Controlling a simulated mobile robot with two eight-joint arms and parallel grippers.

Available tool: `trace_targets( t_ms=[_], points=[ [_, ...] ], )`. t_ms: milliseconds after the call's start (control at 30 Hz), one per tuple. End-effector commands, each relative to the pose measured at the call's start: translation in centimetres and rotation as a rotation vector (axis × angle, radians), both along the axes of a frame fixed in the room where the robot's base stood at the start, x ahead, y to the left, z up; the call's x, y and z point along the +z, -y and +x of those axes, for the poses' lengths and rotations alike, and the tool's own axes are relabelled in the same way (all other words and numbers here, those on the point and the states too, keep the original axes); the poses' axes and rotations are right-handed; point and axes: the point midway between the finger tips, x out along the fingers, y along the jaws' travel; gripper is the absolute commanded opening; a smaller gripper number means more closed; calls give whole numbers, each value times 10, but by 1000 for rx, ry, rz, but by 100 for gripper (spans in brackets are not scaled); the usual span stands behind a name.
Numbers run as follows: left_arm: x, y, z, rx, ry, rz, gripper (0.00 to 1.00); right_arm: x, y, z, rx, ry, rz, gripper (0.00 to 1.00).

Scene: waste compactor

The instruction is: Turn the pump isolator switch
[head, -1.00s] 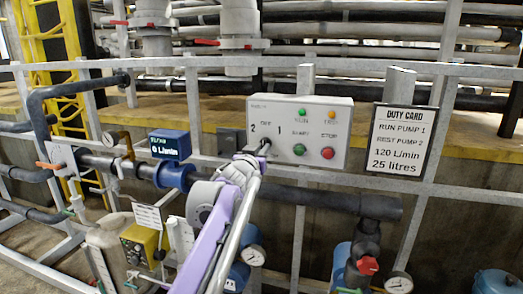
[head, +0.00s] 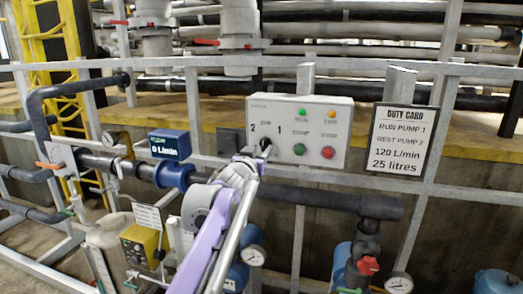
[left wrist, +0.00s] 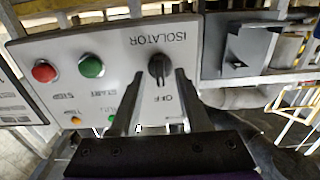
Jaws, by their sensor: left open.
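The pump isolator switch is a black rotary knob (left wrist: 159,66) on a grey control panel (head: 325,120). In the left wrist view, which is upside down, ISOLATOR and OFF are lettered near it. The knob's pointer faces down in that picture, toward the OFF lettering. My left gripper (left wrist: 159,77) is open, with one finger on each side of the knob; I cannot tell if either touches it. In the head view my left gripper (head: 262,151) is at the panel's left part and hides most of the knob. My right gripper is not in view.
The panel also carries a green button (head: 300,149), a red button (head: 327,152) and small lamps. A duty card (head: 400,140) hangs at right. A blue flow display (head: 170,145) reads 0 L/min at left. Pipes and railing surround the panel.

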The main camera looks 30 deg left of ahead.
Motion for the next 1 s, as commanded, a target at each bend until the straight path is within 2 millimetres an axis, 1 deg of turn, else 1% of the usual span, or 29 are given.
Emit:
trace_targets(
  t_ms=[33,300,400,500,667,1000],
  points=[
    [-1,2,-9,1,0,0,46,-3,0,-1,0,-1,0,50],
    [-1,14,-60,1,0,1,46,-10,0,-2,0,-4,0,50],
    [-1,17,-74,1,0,1,46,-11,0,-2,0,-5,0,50],
    [-1,20,-84,1,0,0,46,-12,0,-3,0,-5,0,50],
    [-1,22,-91,0,0,0,46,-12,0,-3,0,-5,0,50],
    [-1,22,-91,0,0,0,46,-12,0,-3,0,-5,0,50]
  ],
)
